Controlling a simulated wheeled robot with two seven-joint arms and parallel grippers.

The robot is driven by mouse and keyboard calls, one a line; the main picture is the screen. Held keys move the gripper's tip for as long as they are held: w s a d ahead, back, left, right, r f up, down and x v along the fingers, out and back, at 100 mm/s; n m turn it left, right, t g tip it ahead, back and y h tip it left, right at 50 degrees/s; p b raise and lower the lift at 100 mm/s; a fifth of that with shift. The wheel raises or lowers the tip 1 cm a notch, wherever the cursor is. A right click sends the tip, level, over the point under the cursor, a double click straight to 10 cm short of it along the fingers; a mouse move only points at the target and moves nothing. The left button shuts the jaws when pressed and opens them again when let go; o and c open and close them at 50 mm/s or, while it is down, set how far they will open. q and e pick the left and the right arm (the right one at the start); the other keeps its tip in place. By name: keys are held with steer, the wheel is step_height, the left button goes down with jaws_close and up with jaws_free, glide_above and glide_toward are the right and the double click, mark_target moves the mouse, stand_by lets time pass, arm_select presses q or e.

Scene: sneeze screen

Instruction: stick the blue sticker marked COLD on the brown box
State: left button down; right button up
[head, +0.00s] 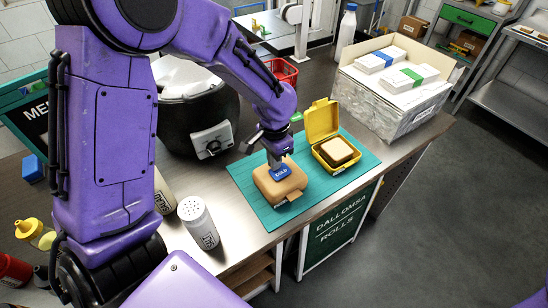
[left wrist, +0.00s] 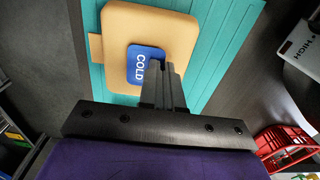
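The brown box (head: 268,191) lies on a teal mat (head: 246,176) on the counter. It also shows in the left wrist view (left wrist: 176,28). The blue sticker marked COLD (head: 281,172) is over the top of the box, its word readable in the left wrist view (left wrist: 136,68). My left gripper (head: 275,160) comes down from above, and its fingers (left wrist: 160,68) are close together at one edge of the sticker, apparently pinching it. The sticker sits at or just above the box top; I cannot tell whether it touches fully. My right gripper is not in view.
An open yellow lunch box (head: 322,122) with bread stands right of the brown box. A large carton (head: 398,112) is behind it. A black pot (head: 182,128) and a white shaker (head: 198,222) stand to the left. A red basket (head: 282,72) is behind.

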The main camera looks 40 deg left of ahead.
arm_select(q)
steer(key=shift+f, duration=0.4)
steer(key=c, duration=1.3)
jaws_free()
steer(key=shift+o, duration=0.2)
step_height(320, 180, up, 11)
steer(key=b, duration=0.1)
steer(key=shift+f, duration=0.2)
